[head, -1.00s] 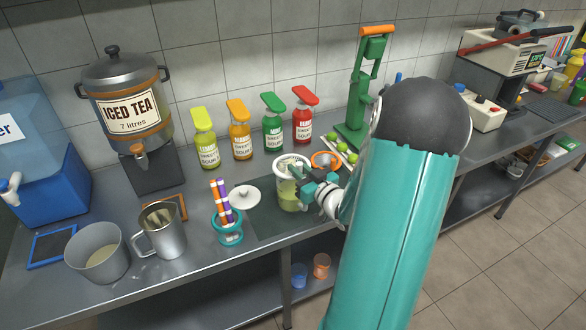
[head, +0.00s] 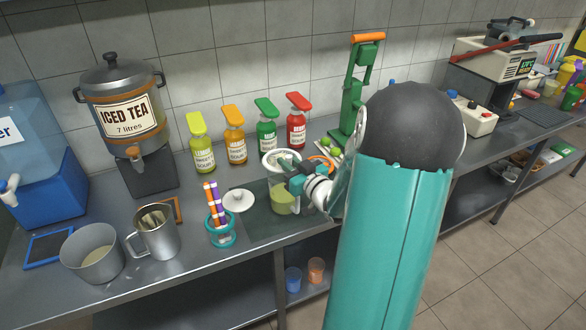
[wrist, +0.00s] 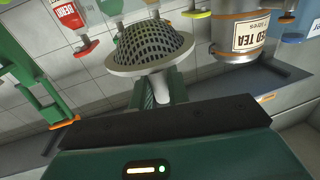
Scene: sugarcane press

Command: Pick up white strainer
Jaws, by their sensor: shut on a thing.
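The white strainer (head: 281,159) is a round bowl with a wide rim. In the wrist view its dark mesh dome and pale rim (wrist: 150,62) show, with a short handle running down to the jaws. My gripper (head: 299,180) is shut on the strainer and holds it just above a clear container (head: 284,200) of pale green liquid. In the head view the strainer appears raised off the container. The jaws partly hide the container's top, and the exact grip point on the handle is hard to see.
A white lid (head: 239,201) and a teal cup with striped straws (head: 219,230) are to the left. A green press (head: 353,100) and limes stand behind right. The counter's front edge is close.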

